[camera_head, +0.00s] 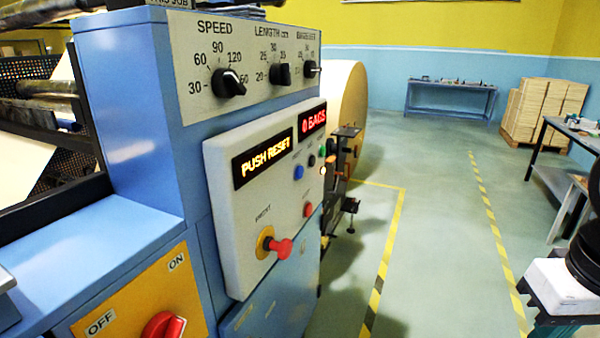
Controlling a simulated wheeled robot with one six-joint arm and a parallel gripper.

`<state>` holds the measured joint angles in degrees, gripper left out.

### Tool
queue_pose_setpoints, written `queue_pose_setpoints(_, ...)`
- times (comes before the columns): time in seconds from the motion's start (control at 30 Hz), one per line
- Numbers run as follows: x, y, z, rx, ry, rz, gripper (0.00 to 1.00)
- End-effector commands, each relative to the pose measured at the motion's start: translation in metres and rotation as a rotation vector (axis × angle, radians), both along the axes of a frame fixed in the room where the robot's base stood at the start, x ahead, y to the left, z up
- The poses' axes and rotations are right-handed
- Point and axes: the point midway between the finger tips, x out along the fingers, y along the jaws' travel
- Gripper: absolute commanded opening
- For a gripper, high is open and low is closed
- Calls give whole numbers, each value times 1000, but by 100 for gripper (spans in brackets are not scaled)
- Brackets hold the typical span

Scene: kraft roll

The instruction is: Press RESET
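A tilted white control panel (262,200) is fixed to the blue machine (140,120). Its left display (263,160) reads PUSH RESET in amber, and its right display (312,121) reads 0 BAGS in red. Below them are a blue button (298,172), a green button (322,151), a small bright white lamp or button (322,170) and a red button (308,209). Their labels are too small to read, so I cannot tell which is RESET. A red mushroom knob (280,248) on a yellow base sticks out at lower left.
Black SPEED (229,83), LENGTH and third dials sit above the panel. A red rotary switch (163,326) is on a yellow ON/OFF plate at lower left. A large kraft roll (346,95) stands behind.

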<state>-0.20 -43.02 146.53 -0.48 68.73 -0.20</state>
Motion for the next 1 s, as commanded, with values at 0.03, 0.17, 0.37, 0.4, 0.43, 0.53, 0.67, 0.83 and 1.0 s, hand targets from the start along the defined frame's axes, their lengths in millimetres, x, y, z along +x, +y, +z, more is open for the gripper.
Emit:
queue_pose_setpoints(0.03, 10, 0, -1, -7, -22, 17, 0)
queue_pose_setpoints(0.17, 65, 5, -2, -44, -162, 106, 0)
queue_pose_setpoints(0.37, 191, 48, 4, -106, -530, 361, 0)
queue_pose_setpoints(0.4, 213, 62, 6, -112, -607, 417, 0)
queue_pose_setpoints(0.43, 229, 74, 8, -113, -664, 458, 0)
queue_pose_setpoints(0.53, 269, 113, 15, -110, -842, 580, 0)
queue_pose_setpoints(0.67, 298, 160, 23, -79, -1024, 704, 0)
queue_pose_setpoints(0.83, 311, 193, 29, -54, -1155, 784, 0)
queue_pose_setpoints(1.0, 313, 200, 31, -49, -1185, 800, 0)
